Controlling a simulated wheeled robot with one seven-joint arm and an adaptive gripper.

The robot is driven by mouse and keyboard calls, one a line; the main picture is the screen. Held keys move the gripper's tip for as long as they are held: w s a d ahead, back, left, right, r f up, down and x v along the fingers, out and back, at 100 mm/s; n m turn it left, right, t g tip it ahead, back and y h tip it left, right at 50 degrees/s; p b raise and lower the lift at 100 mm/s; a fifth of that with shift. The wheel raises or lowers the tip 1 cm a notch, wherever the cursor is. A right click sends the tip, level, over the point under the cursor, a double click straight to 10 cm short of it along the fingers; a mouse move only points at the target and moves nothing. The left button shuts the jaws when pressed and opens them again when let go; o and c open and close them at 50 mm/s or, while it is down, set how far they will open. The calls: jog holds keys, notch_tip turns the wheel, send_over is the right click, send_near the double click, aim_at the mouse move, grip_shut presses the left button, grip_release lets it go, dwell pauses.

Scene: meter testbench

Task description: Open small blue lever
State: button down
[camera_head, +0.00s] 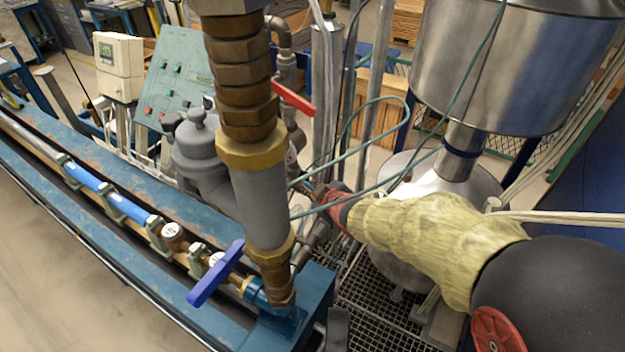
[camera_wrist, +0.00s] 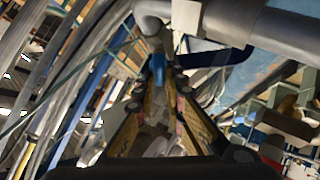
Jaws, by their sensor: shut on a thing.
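In the wrist view, a small blue lever (camera_wrist: 157,66) shows between my fingertips, close to a grey pipe. My gripper (camera_wrist: 160,82) is shut on it, with the two yellowish fingers running up the picture and closing around the blue piece. In the head view, my arm comes in from the right in a yellow sleeve. My gripper (camera_head: 318,190) reaches left to just behind the thick vertical pipe. The small lever cannot be made out in the head view. A larger blue lever (camera_head: 216,274) sits on the bench line at lower left, apart from my gripper.
A thick brass and grey vertical pipe (camera_head: 258,205) stands left of my gripper. A red lever (camera_head: 293,98) is above it. Thin green cables (camera_head: 405,125) loop close to my arm. A steel tank (camera_head: 510,65) stands at right, over a floor grate (camera_head: 375,325).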

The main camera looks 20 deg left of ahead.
jog(key=shift+r+n+g+p, duration=0.3)
jog(key=shift+n+g+p, duration=0.45)
jog(key=shift+p, duration=2.3)
jog(key=shift+n+g+p, duration=0.25)
jog(key=shift+n+p, duration=0.2)
jog(key=shift+p, duration=0.65)
jog(key=shift+f+n+g+p, duration=0.3)
jog(key=shift+n+p, duration=0.1)
jog(key=shift+p, duration=0.9)
jog(key=c, duration=2)
grip_release()
jog(key=shift+o, duration=0.8)
jog(key=v, duration=1.2)
